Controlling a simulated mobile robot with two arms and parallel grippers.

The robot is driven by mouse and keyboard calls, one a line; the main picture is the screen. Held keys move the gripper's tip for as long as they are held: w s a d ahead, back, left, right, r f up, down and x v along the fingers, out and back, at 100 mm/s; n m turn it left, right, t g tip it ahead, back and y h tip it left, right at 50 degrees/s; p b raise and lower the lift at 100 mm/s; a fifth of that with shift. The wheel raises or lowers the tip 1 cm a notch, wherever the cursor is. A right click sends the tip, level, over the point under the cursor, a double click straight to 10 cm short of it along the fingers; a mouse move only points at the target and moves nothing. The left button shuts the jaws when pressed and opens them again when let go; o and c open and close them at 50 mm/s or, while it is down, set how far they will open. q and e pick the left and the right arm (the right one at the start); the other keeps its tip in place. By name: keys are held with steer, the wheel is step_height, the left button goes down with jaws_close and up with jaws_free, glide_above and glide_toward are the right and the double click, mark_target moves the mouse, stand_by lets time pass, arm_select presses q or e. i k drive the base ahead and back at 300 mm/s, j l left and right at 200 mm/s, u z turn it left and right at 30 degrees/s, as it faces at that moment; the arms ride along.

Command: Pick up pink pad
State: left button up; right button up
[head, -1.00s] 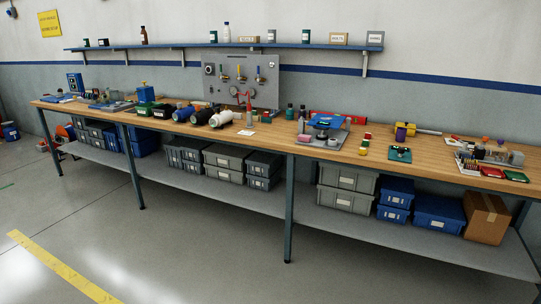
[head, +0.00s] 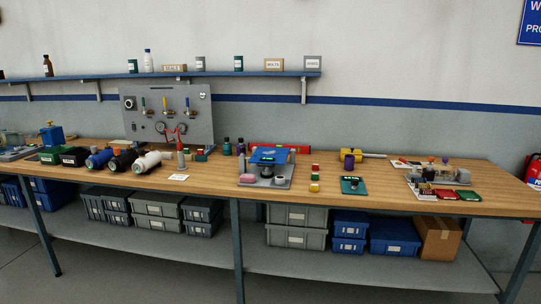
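A small pink pad (head: 248,178) lies at the front left of a grey base plate (head: 278,184) on the wooden workbench. It is beside a device with a blue top (head: 270,157) on the same plate. The pad looks like a flat rounded block; its details are too small to tell. Neither of my grippers is in the head view, and nothing of my arms shows.
The long workbench (head: 210,185) spans the view, with bins on its lower shelf. Floor in front is clear.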

mark_target(250, 178)
steer(key=i+l, duration=0.35)
steer(key=i, duration=0.2)
steer(key=i+l+u, duration=0.1)
steer(key=i+l, duration=0.3)
steer(key=i, duration=0.2)
